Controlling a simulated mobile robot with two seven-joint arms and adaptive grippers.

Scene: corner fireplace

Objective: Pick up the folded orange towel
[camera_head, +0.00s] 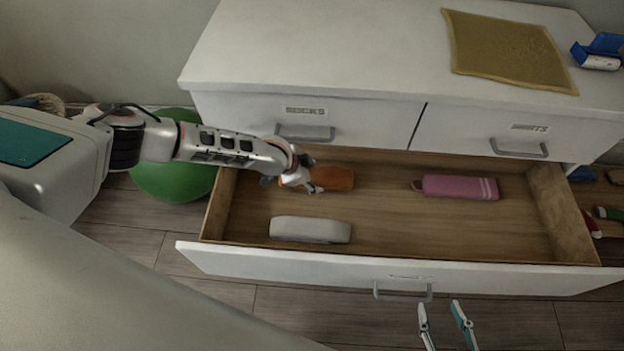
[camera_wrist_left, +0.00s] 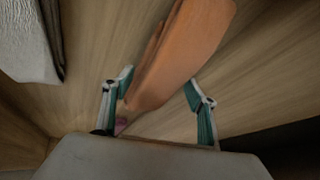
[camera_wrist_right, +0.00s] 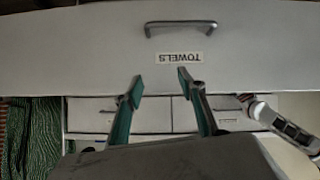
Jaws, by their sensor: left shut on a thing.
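The folded orange towel (camera_head: 337,178) lies in the open drawer, toward its back left. My left gripper (camera_head: 309,187) reaches down at the towel's left end. In the left wrist view the orange towel (camera_wrist_left: 180,50) runs between the two fingers, and the left gripper (camera_wrist_left: 159,84) is shut on its near end. I cannot tell whether the towel is clear of the drawer floor. My right gripper (camera_head: 441,304) is open and empty in front of the drawer; in the right wrist view the right gripper (camera_wrist_right: 158,84) faces the drawer front.
A grey folded towel (camera_head: 310,229) lies in front of the orange one, and a pink towel (camera_head: 460,187) lies to the right. The drawer front (camera_head: 330,264) has a handle (camera_head: 402,292). Closed drawers sit above. A green ball (camera_head: 173,180) is left of the dresser. The drawer's middle is clear.

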